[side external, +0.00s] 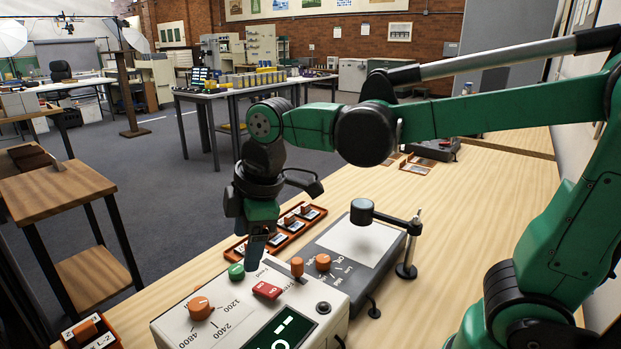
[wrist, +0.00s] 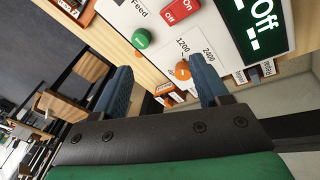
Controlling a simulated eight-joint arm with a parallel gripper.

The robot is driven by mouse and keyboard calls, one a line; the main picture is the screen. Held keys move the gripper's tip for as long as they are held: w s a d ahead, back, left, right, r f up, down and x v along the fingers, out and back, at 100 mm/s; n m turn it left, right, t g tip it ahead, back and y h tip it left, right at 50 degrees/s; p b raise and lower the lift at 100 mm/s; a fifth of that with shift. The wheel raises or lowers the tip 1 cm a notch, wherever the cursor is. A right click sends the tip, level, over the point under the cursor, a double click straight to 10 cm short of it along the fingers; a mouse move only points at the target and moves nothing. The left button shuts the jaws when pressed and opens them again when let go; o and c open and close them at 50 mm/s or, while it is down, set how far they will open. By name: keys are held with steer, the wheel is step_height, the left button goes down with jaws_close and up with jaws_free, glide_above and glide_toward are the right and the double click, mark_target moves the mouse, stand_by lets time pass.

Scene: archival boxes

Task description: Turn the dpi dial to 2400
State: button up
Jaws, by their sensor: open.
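The orange dpi dial (side external: 199,307) sits on the sloped face of a white control box (side external: 175,330). The labels 1200, 2400 and 4800 stand around it. In the wrist view the dial (wrist: 183,71) shows near the right finger, with 1200 and 2400 beside it; 4800 is not readable there. I cannot tell which label the dial points to. My gripper (side external: 257,250) is above the box's far side by the green button, pointing down, apart from the dial. In the wrist view my gripper (wrist: 163,70) has its fingers spread, with nothing held between them.
A grey scanner (side external: 350,245) with a camera stand (side external: 407,250) is to the right. A tray of small holders (side external: 285,228) lies behind.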

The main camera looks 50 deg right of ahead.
mark_target(198, 304)
steer(key=w+a+n+g, duration=0.1)
steer(key=a+n, duration=0.1)
steer(key=n, duration=0.1)
steer(key=w+a+f+n+g, duration=0.1)
steer(key=a+n, duration=0.1)
steer(key=n, duration=0.1)
steer(key=w+a+n+g, duration=0.1)
steer(key=a+n, duration=0.2)
steer(key=n, duration=0.1)
steer(key=shift+w+f+h, duration=0.15)
steer(key=shift+f+h, duration=0.15)
steer(key=shift+h, duration=0.1)
steer(key=shift+a+f+n, duration=0.1)
steer(key=shift+f+n, duration=0.15)
steer(key=shift+n, duration=0.05)
steer(key=shift+f, duration=2.6)
steer(key=shift+c, duration=0.3)
jaws_close()
